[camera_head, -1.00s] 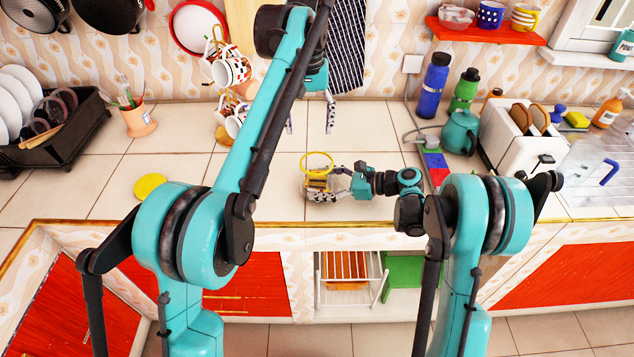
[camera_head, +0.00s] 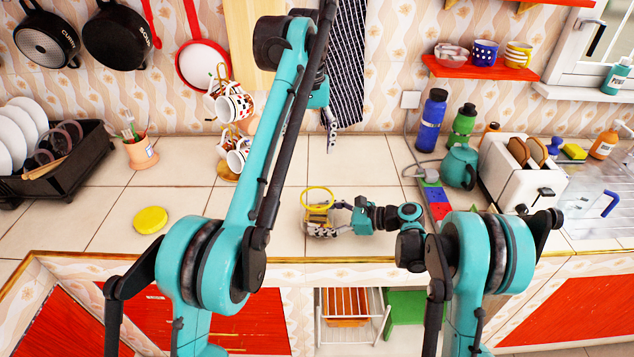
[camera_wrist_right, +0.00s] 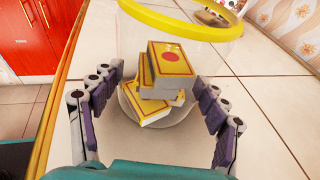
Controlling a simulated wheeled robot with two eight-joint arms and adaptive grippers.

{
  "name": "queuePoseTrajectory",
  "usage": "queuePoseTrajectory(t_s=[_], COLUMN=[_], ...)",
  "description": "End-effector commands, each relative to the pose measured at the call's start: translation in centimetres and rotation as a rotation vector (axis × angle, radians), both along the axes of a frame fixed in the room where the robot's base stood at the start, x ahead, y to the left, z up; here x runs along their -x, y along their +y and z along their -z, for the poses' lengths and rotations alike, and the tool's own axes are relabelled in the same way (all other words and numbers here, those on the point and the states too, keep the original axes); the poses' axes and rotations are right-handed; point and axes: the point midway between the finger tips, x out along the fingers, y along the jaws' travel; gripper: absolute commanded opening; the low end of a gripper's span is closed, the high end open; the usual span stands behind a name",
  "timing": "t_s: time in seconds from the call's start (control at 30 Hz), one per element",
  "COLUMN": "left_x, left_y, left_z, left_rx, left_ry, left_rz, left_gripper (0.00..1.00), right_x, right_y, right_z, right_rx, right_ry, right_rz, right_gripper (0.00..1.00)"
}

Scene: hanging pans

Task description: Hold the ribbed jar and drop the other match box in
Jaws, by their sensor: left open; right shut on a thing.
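The ribbed jar (camera_head: 318,199) is clear with a yellow rim and stands on the counter in the middle of the head view. My right gripper (camera_head: 328,217) is shut around it from the right. In the right wrist view, the jar (camera_wrist_right: 190,40) is between my purple-padded right fingers (camera_wrist_right: 160,110). Several yellow match boxes (camera_wrist_right: 170,62) lie stacked inside it, the top one with a red dot. My left gripper (camera_head: 328,130) is open and empty above the counter behind the jar; one finger shows and the rest is hidden by my left arm. No match box shows outside the jar.
A round yellow lid (camera_head: 150,219) lies on the counter at left. A mug rack (camera_head: 230,175) stands behind my left arm. Blue and red flat pieces (camera_head: 437,200), a teapot (camera_head: 459,165) and a toaster (camera_head: 515,170) are at right.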

Motion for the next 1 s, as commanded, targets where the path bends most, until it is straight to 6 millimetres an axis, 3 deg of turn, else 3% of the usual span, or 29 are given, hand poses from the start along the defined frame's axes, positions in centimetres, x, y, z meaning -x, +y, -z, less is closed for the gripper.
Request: queuePoseTrajectory(t_s=[0.2, 0.23, 0.3, 0.73, 1.0], left_x=[0.0, 0.0, 0.0, 0.0, 0.0], left_y=[0.0, 0.0, 0.0, 0.0, 0.0], left_z=[0.0, 0.0, 0.0, 0.0, 0.0], left_rx=[0.0, 0.0, 0.0, 0.0, 0.0], left_ry=[0.0, 0.0, 0.0, 0.0, 0.0], left_rz=[0.0, 0.0, 0.0, 0.0, 0.0], left_gripper=[0.69, 0.69, 0.69, 0.69, 0.69], right_x=[0.0, 0.0, 0.0, 0.1, 1.5], right_y=[0.0, 0.0, 0.0, -0.6, -5.2], right_z=[0.0, 0.0, 0.0, -0.2, -1.7], right_rx=[0.001, 0.001, 0.001, 0.0, 0.0], right_ry=[0.0, 0.0, 0.0, -0.001, 0.0], right_rz=[0.0, 0.0, 0.0, 0.002, 0.005], right_gripper=[0.44, 0.82, 0.98, 0.98, 0.98])
